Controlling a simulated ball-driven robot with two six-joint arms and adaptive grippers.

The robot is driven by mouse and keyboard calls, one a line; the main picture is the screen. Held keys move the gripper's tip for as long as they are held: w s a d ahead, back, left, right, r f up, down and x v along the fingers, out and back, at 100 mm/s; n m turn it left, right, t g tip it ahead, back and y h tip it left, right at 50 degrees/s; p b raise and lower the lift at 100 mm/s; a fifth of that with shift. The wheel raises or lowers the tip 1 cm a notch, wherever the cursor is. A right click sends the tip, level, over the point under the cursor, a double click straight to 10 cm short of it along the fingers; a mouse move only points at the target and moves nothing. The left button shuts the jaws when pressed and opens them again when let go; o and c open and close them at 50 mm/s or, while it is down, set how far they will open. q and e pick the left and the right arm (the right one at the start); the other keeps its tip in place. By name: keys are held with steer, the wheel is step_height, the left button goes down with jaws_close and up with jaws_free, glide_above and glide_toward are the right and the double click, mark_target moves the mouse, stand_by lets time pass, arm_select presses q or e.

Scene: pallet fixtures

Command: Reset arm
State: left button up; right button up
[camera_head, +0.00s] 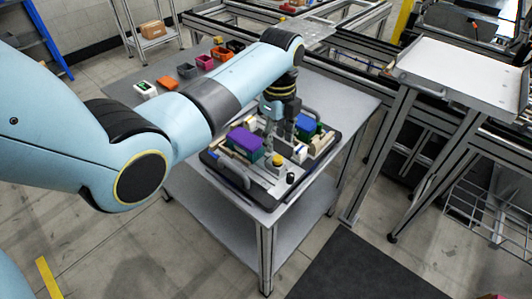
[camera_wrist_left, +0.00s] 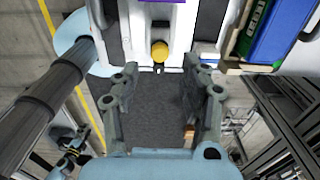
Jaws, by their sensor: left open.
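My left arm reaches in from the left in the head view. Its left gripper (camera_head: 279,140) points down over the black tray (camera_head: 222,174) on the grey table. In the left wrist view the two fingers (camera_wrist_left: 163,88) stand wide apart with nothing between them. A yellow knob (camera_wrist_left: 160,51) on a white fixture (camera_wrist_left: 185,28) shows beyond the fingertips; the knob also shows in the head view (camera_head: 278,160), close to the gripper. My right gripper is in neither view.
The tray holds a purple block (camera_head: 245,139) and a blue block (camera_head: 305,124). Several small bins, including a red one (camera_head: 205,62), line the table's back. The table (camera_head: 345,98) has bare room right of the tray. A white-topped stand (camera_head: 460,72) is at the right.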

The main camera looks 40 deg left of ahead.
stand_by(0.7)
arm_select(q)
steer(key=s+n+t, duration=0.1)
steer(key=s+n, duration=0.6)
steer(key=s, duration=0.4)
steer(key=s+r+n+t, duration=0.3)
steer(key=s+r+n, duration=0.75)
steer(key=s, duration=0.45)
step_height(320, 180, down, 38)
steer(key=s+a+g+y+b, duration=0.1)
steer(key=a+g+b, duration=0.1)
steer(key=b, duration=1.1)
steer(key=s+f+b, duration=0.3)
steer(key=s+f, duration=0.3)
steer(key=f, duration=0.3)
steer(key=s+f+b, duration=0.4)
steer(key=s+f, duration=0.3)
steer(key=f, duration=0.3)
steer(key=s+f+g+b, duration=0.1)
steer(key=s+f+b, duration=0.3)
steer(key=f, duration=0.6)
steer(key=s+n, duration=0.1)
steer(key=s, duration=0.1)
steer(key=shift+s+a, duration=0.3)
steer(key=shift+a, duration=0.05)
steer(key=shift+f, duration=0.1)
steer(key=shift+c, duration=0.4)
